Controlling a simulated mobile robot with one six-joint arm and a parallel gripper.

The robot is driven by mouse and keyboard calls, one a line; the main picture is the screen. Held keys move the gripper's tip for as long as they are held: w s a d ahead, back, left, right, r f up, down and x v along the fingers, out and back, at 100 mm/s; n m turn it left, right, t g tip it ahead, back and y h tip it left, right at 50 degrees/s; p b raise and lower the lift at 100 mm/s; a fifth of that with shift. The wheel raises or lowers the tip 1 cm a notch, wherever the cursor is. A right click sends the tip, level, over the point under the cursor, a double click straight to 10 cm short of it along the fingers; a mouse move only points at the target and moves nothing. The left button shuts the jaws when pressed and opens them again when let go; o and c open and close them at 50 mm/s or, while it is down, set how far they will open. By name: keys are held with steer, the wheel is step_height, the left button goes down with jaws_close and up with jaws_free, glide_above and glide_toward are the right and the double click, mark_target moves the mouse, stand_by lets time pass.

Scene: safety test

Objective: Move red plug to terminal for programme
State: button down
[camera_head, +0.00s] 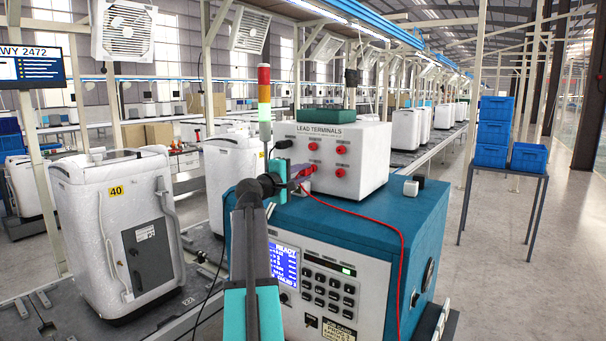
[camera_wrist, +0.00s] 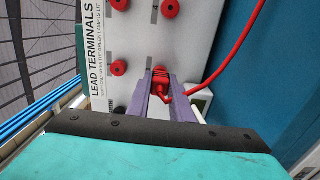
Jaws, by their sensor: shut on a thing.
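My gripper (camera_wrist: 162,77) is shut on the red plug (camera_wrist: 161,86), which sits between its two purple fingers in the wrist view. In the head view my gripper (camera_head: 297,180) is at the lower left of the white lead terminals box (camera_head: 374,160). A red cable (camera_wrist: 218,72) runs from the plug. Other red terminals show on the box face, one at upper left (camera_head: 313,146) and two at right (camera_head: 341,150). The plug is at or close to the box face; whether it is seated in a terminal cannot be told.
The box stands on a teal tester (camera_head: 415,225) with a lit blue display (camera_head: 285,265) and a keypad. A signal tower (camera_head: 264,110) with a lit green section stands behind my arm. White appliances (camera_head: 118,225) stand on the line at left.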

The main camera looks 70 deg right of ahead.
steer(key=shift+s+d, duration=0.1)
steer(key=shift+d, duration=0.25)
steer(key=c, duration=1.5)
jaws_free()
steer(key=shift+a, duration=0.1)
steer(key=b+v, duration=0.4)
steer(key=v, duration=0.9)
steer(key=shift+a, duration=0.3)
